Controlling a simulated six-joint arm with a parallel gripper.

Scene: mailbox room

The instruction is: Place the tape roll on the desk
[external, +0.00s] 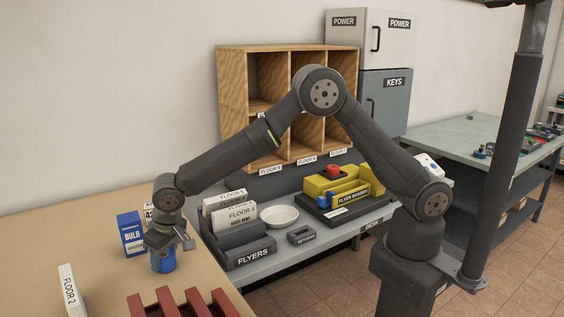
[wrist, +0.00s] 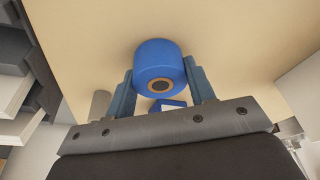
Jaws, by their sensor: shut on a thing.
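The tape roll (wrist: 158,62) is blue with a brown core. It sits between the two fingers of my gripper (wrist: 160,80) in the wrist view. In the external view, my gripper (external: 163,254) points down over the tan desk (external: 100,232) and is shut on the roll, whose blue side shows below the wrist. The roll is at or just above the desk top; I cannot tell whether it touches. Part of the roll is hidden by the gripper.
A blue bulb box (external: 130,234) stands close behind my gripper. A white Floor 2 item (external: 70,290) stands at the front left, and a red slatted rack (external: 178,305) is in front. A flyers tray (external: 250,255) is on the grey bench to the right. The desk's left part is clear.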

